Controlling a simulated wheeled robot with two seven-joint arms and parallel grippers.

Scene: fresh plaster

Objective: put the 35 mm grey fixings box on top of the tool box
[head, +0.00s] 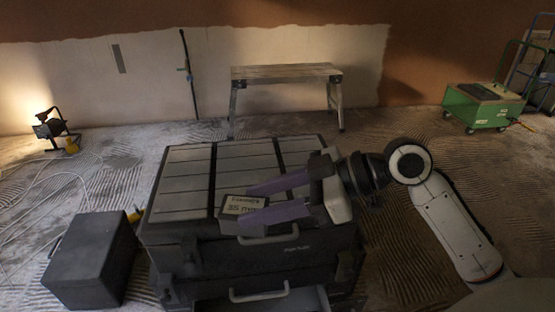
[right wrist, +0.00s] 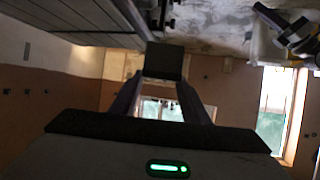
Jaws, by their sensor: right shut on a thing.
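The grey fixings box (head: 231,203), with a pale label reading 35 mm, is between the purple fingers of my right gripper (head: 247,208). The gripper is shut on it. In the right wrist view the box (right wrist: 164,62) shows as a dark block between the fingertips (right wrist: 160,84). The tool box (head: 183,186) is large and dark, with a ribbed grey lid and front handles. In the head view the fixings box overlaps the front middle of its lid; I cannot tell if they touch. The lid (right wrist: 50,45) also shows in the right wrist view. My left gripper is not in view.
A dark case (head: 92,262) stands on the floor left of the tool box. A work platform (head: 285,73) stands behind, by the wall. A lit work lamp (head: 50,128) is at the left, and a green cart (head: 482,108) at the far right. The lid behind the gripper is bare.

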